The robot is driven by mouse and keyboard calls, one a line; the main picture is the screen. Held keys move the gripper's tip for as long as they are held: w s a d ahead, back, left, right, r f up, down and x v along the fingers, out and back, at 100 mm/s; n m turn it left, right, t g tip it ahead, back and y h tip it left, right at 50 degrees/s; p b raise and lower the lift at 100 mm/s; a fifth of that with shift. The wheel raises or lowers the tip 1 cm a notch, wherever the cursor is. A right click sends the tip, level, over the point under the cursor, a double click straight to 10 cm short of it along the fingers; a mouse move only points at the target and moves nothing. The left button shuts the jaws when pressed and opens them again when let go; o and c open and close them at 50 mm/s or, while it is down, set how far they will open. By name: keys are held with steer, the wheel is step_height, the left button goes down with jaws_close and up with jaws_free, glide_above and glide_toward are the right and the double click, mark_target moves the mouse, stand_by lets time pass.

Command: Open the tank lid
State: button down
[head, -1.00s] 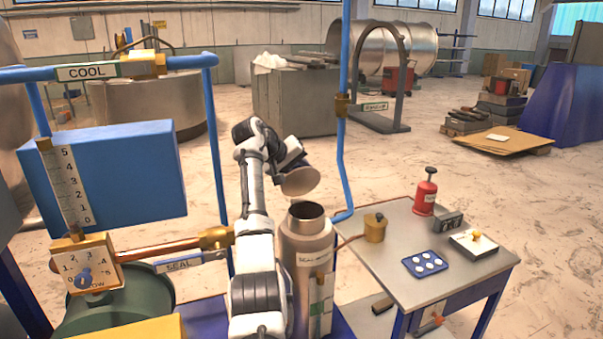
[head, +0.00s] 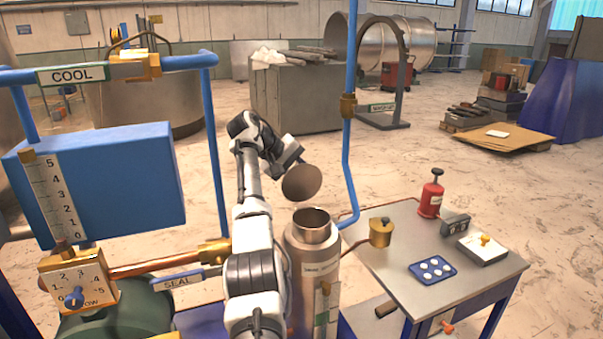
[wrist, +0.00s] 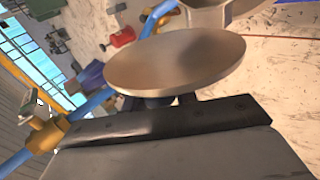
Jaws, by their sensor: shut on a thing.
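The tank (head: 313,262) is a tall metal cylinder in the lower middle of the head view, its round mouth open at the top. The tank lid (head: 301,183), a round brownish metal disc, is clear of the mouth, above it and slightly left in the picture, tilted steeply. My gripper (head: 294,163) is behind the lid and shut on it. In the wrist view the lid (wrist: 175,58) lies just beyond the fingertips of my gripper (wrist: 172,103), which seem closed around its handle; the handle is mostly hidden.
A blue pipe (head: 349,165) rises right beside the tank. A metal table (head: 383,288) at right carries a red bottle (head: 431,195), a brass pot (head: 381,232) and a blue tray (head: 433,260). A blue box with a gauge (head: 110,185) stands left of my arm. Open floor lies behind.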

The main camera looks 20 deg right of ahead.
steer(key=c, duration=1.1)
jaws_free()
steer(key=b+v, duration=0.1)
steer(key=v, duration=1.2)
steer(key=shift+a+r, duration=0.25)
